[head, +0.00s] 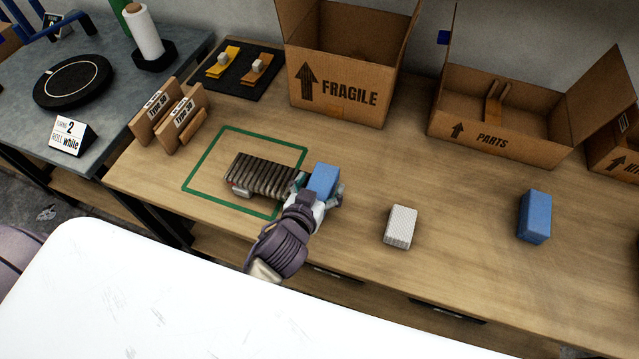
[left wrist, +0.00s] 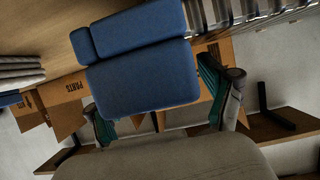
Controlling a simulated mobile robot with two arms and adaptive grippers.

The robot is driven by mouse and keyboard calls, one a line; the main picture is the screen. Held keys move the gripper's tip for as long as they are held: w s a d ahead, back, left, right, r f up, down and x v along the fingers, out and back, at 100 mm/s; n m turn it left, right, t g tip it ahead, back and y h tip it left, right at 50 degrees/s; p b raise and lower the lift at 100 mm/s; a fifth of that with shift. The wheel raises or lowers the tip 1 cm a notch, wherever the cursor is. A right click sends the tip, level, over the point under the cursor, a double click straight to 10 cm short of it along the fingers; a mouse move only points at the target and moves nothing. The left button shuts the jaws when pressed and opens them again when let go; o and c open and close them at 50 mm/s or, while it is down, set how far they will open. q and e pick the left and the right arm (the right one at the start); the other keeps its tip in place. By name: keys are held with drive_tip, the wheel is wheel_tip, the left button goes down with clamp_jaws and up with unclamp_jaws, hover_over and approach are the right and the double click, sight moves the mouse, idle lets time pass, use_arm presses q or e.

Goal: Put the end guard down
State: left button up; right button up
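A blue padded block, which I take as the end guard (head: 322,180), stands at the right end of a row of grey ribbed pieces (head: 258,176). My left gripper (head: 319,190) has a finger on either side of the block and appears shut on it. In the left wrist view, the block (left wrist: 145,75) fills the space between the teal finger pads, with the ribbed pieces behind it at the top right. The contact under the block is hidden. A second blue block (head: 535,216) stands farther right on the table. My right gripper is not in view.
A green outline (head: 194,165) surrounds most of the row on the wooden table (head: 350,160). A white textured block (head: 401,227) stands right of my gripper. FRAGILE (head: 340,85) and PARTS (head: 490,130) boxes stand behind. Wooden TYPE holders (head: 165,115) stand left.

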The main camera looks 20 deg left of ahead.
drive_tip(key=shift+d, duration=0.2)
use_arm(q)
drive_tip(key=shift+r, duration=0.15)
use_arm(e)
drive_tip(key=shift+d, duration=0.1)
use_arm(q)
drive_tip(key=shift+s+r, duration=0.1)
drive_tip(key=shift+s, duration=0.05)
drive_tip(key=v, duration=1.1)
drive_tip(key=shift+s+r+b, duration=0.15)
drive_tip(key=shift+s+b, duration=0.15)
drive_tip(key=shift+s, duration=0.05)
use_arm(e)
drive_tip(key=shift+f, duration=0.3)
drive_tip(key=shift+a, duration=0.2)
